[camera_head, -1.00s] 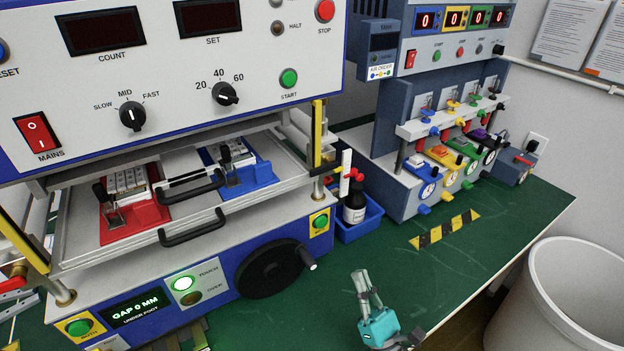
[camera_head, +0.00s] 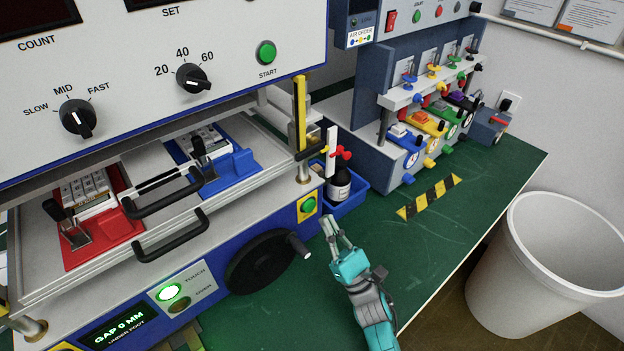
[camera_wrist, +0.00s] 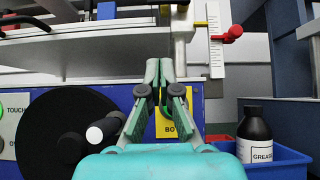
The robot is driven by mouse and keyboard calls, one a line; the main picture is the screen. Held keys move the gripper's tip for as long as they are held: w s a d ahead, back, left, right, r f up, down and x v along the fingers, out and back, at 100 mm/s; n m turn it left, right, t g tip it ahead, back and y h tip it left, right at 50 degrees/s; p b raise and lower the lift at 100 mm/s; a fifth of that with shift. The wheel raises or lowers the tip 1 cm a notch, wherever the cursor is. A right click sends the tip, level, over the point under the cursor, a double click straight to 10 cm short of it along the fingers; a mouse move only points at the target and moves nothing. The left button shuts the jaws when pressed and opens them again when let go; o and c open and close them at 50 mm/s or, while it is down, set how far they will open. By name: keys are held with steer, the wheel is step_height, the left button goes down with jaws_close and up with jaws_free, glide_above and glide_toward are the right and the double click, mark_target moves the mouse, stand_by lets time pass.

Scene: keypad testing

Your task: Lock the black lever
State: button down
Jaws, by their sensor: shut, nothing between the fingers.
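A short black lever (camera_head: 311,152) with a yellow tip sits at the press's right front post, below a yellow upright bar (camera_head: 299,112). In the wrist view, a small black piece (camera_wrist: 180,7) shows at the top of that post; I cannot tell if it is the same lever. Black-knobbed clamps also stand on the red fixture (camera_head: 98,240) and the blue fixture (camera_head: 232,168). My gripper (camera_head: 333,228) is shut and empty, in front of the press's right corner, below and apart from the lever. In the wrist view its fingers (camera_wrist: 165,72) meet before the yellow button plate.
A black handwheel (camera_head: 262,262) with a protruding handle is left of my gripper. A blue bin (camera_head: 352,192) with a black bottle (camera_head: 339,182) stands behind it. A pneumatic rig (camera_head: 370,130) is at the back right and a white barrel (camera_head: 545,275) at the right.

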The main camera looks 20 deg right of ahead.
mark_target(308, 149)
steer(key=s+r+x, duration=0.2)
steer(key=x, duration=1)
steer(key=shift+w+d+r, duration=0.25)
steer(key=shift+r, duration=0.1)
steer(key=shift+a+r, duration=0.2)
steer(key=shift+r, duration=0.05)
steer(key=shift+f, duration=0.1)
